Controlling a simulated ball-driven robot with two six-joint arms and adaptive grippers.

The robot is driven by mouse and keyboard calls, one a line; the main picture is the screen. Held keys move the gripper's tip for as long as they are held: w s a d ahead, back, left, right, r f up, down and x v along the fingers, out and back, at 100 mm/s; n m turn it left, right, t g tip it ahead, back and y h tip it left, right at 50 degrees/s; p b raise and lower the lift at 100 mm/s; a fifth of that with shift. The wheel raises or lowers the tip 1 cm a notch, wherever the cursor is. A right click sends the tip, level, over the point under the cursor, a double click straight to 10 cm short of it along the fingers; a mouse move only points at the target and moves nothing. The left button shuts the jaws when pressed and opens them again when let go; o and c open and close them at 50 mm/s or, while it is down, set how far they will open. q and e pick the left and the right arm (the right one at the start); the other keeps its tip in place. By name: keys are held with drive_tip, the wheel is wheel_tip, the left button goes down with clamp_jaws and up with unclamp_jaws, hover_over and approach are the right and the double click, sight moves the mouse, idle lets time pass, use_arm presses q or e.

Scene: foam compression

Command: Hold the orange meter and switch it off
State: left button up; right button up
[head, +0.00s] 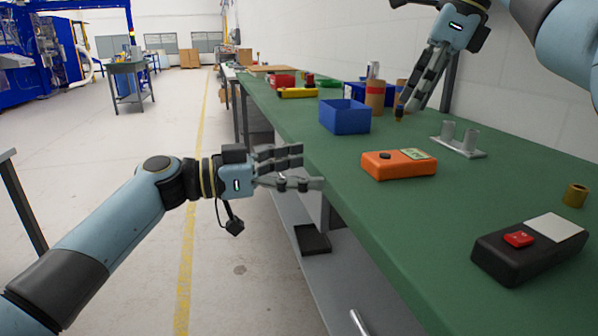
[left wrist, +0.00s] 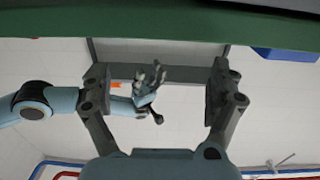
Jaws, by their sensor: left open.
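The orange meter (head: 398,164) lies flat on the green bench (head: 345,205), right of the middle in the head view. It has a black knob on its left part and a pale display on its right part. My left gripper (head: 312,167) is open and empty at the bench's left edge, left of the meter and apart from it. Its spread fingers also show in the left wrist view (left wrist: 158,75). My right gripper (head: 408,103) points down over the bench behind the meter. Whether it is open or shut is unclear.
A blue bin (head: 344,117) stands behind the meter. A grey stand with two posts (head: 458,142) is to its right. A black device with a red button (head: 528,248) and a brass cylinder (head: 575,195) lie front right. A small brass piece (head: 399,114) is by the right fingertips.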

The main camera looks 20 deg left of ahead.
sight(369, 162)
use_arm(q)
drive_tip(key=x, duration=1)
drive_tip(key=shift+w+d, duration=0.2)
drive_tip(key=shift+d, duration=0.05)
drive_tip(key=c, duration=1.3)
drive_tip(key=shift+c, duration=0.7)
use_arm(e)
drive_tip(key=shift+c, duration=0.4)
clamp_jaws()
